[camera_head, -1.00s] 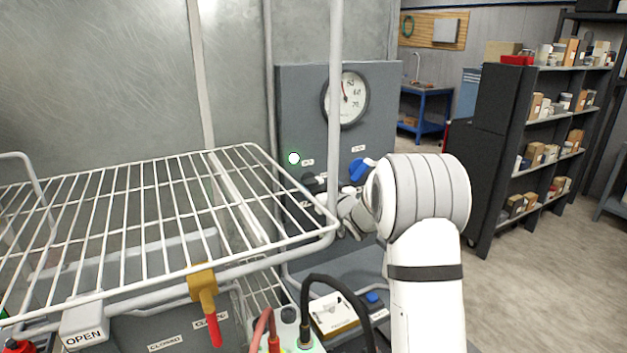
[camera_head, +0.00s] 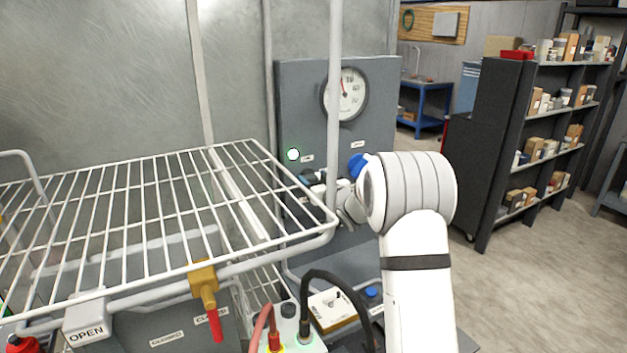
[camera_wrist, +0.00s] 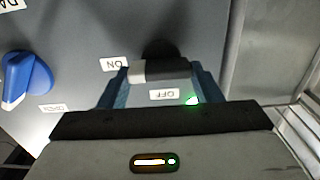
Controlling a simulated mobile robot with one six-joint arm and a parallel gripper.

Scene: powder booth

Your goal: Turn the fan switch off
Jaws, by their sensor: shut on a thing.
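The fan switch (camera_wrist: 165,70) is a dark handle with a pale tip on the grey panel. In the upside-down wrist view it lies sideways, its pale tip pointing left beside the ON label (camera_wrist: 114,63). The OFF label (camera_wrist: 163,94) lies just below the handle in that view. My gripper (camera_wrist: 163,75) is shut on the switch, one blue finger at each end of the handle. In the head view the dark switch (camera_head: 307,176) shows only partly beside my gripper (camera_head: 328,190), and a white rack post partly covers this area.
A blue knob (camera_wrist: 27,80) sits beside the switch; it also shows in the head view (camera_head: 357,164). A lit lamp (camera_head: 293,154) and a gauge (camera_head: 345,93) are on the panel. A wire rack (camera_head: 150,215) stands close at left. Open floor lies right.

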